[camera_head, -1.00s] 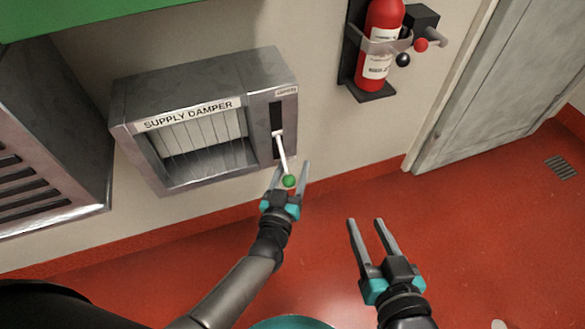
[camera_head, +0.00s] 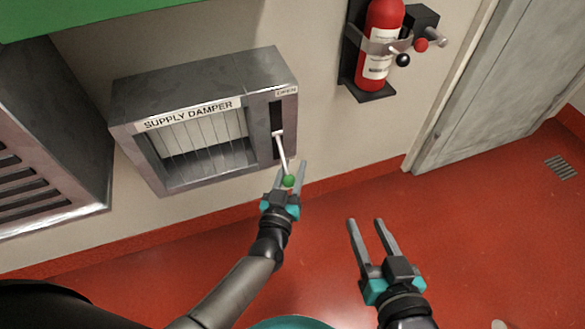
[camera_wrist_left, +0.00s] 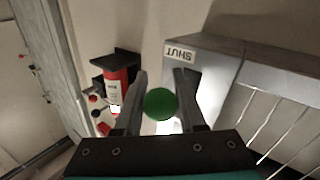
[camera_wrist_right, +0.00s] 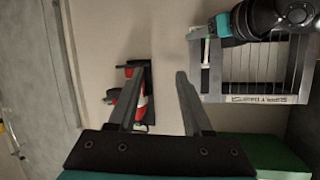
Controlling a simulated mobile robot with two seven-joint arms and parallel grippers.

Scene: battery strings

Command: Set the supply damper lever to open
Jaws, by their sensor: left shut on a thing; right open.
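The supply damper (camera_head: 205,120) is a grey metal box on the wall with a louvred opening and a slot at its right. Its white lever (camera_head: 281,152) comes out of the slot and slants down to a green knob (camera_head: 289,181). A label at the slot's top reads OPEN; in the left wrist view, a SHUT label (camera_wrist_left: 179,54) shows near the other end. My left gripper (camera_head: 291,170) is shut on the green knob, which also sits between the fingers in the left wrist view (camera_wrist_left: 160,104). My right gripper (camera_head: 366,222) is open and empty over the floor.
A red fire extinguisher (camera_head: 379,50) hangs in a wall bracket to the right of the damper. A grey door (camera_head: 505,80) stands further right. A louvred metal cabinet (camera_head: 45,130) is at the left. The red floor (camera_head: 480,230) is clear.

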